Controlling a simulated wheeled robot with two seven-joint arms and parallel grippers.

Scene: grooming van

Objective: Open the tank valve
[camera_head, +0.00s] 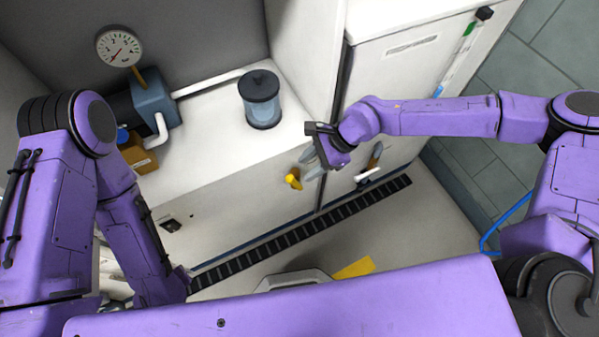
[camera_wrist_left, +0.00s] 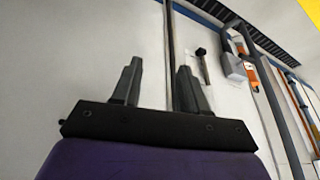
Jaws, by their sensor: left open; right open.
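A yellow valve handle (camera_head: 292,181) sticks out from the white cabinet front in the head view; I take it to be the tank valve. My right gripper (camera_head: 309,165) is open and empty, just right of the handle. Its fingers point left toward the handle, and I cannot tell whether they touch it. My left gripper (camera_wrist_left: 157,84) is open in the left wrist view, with nothing between its two dark fingers and a pale panel behind them. In the head view my left gripper's fingers are hidden behind my own body.
A round gauge (camera_head: 119,46) and a blue-grey pump unit (camera_head: 153,101) stand at the left of the white counter (camera_head: 205,150). A lidded clear canister (camera_head: 261,100) stands on it. A tall white cabinet (camera_head: 395,75) is on the right. A black floor grate (camera_head: 290,238) runs below.

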